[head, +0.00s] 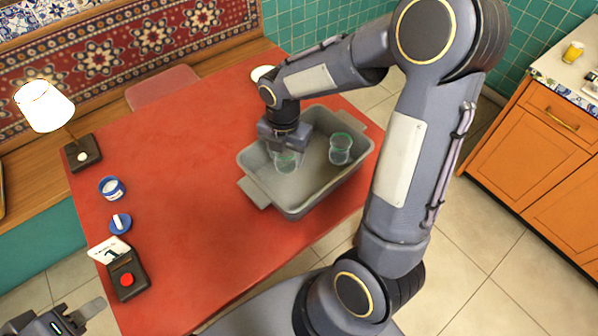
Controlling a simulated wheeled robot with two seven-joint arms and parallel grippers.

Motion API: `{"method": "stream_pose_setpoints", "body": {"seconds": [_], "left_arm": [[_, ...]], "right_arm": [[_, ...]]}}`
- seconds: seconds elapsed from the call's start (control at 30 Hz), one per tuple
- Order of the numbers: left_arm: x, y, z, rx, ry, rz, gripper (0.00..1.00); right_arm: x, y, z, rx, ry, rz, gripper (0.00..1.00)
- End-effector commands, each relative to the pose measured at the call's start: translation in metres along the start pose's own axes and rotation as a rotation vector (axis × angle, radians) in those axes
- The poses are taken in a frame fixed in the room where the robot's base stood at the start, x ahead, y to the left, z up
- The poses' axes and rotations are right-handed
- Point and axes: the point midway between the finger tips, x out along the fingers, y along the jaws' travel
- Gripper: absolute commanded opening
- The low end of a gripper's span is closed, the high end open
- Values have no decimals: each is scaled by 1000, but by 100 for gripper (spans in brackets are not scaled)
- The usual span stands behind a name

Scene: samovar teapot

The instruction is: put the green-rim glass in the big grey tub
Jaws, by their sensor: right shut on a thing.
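The big grey tub (255,185) stands on the right part of the red table. My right gripper (285,150) is over the left part of the tub, pointing down, shut on a clear glass with a greenish rim (287,164). The held glass appears inside the tub's outline; I cannot tell whether it touches the floor of the tub. A second clear glass with a green rim (340,150) stands in the tub to its right, apart from it. My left gripper (68,312) is at the bottom left corner, partly cut off, away from the tub; its jaw opening is unclear.
On the table's left side are a blue and white pot (112,188), a small blue dish (120,224) and a dark box with a red button (127,278). A lamp (45,106) stands at the far left. The red table's middle (190,190) is clear.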

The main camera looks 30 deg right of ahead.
Motion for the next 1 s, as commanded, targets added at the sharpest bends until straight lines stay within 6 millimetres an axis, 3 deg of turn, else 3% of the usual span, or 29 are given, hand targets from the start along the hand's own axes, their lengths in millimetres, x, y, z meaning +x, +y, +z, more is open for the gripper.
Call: {"method": "stream_pose_setpoints", "body": {"seconds": [0.2,0.53,1.0], "left_arm": [[2,-1,1,0,0,0,36],[4,-2,2,0,0,0,36],[8,-4,4,0,0,0,36]], "right_arm": [[41,-1,-1,-1,3,-5,29],[80,0,-1,0,3,-4,29],[92,0,0,2,1,0,29]]}}
